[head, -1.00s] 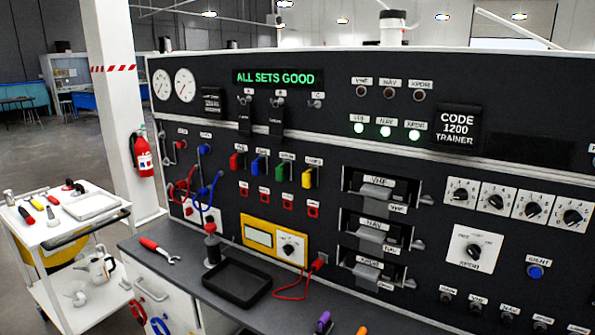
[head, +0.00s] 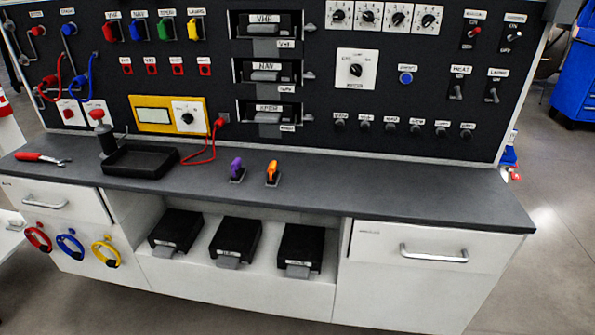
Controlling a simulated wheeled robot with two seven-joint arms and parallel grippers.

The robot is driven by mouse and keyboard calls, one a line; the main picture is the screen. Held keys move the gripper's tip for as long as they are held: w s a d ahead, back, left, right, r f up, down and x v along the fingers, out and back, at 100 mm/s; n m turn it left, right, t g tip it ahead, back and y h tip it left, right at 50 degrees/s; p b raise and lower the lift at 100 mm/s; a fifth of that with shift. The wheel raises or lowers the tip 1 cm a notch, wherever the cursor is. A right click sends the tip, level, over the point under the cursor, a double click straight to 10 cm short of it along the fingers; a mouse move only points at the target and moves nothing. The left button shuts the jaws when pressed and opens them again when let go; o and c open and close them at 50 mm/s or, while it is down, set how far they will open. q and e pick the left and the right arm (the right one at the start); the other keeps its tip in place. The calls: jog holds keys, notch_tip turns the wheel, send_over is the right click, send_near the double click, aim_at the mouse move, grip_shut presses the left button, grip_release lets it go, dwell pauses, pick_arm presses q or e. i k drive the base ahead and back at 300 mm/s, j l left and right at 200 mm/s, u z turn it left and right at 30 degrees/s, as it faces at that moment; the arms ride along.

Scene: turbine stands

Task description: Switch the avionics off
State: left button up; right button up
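The black instrument panel (head: 300,115) fills the upper part of the head view. At its upper right are a toggle switch with a red part (head: 473,34) and a second toggle switch with a light lever (head: 511,38). The small labels above these two are too blurred to read surely, so I cannot tell which one is the avionics switch, or its position. Below them are a switch labelled HEAT (head: 457,90) and another labelled switch (head: 492,95). Neither of my grippers shows.
The grey worktop (head: 400,195) holds a black tray (head: 140,160), a red-handled wrench (head: 40,157), and purple (head: 237,168) and orange (head: 272,171) handled pieces. Black boxes sit on the shelf below. The worktop's right part is clear. A blue cabinet (head: 575,75) stands right.

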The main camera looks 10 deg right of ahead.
aim_at(511, 38)
jog(key=k+z, duration=0.1)
jog(key=i+l+z, duration=0.35)
jog(key=l+z, duration=0.15)
jog(key=i+l+z, duration=0.5)
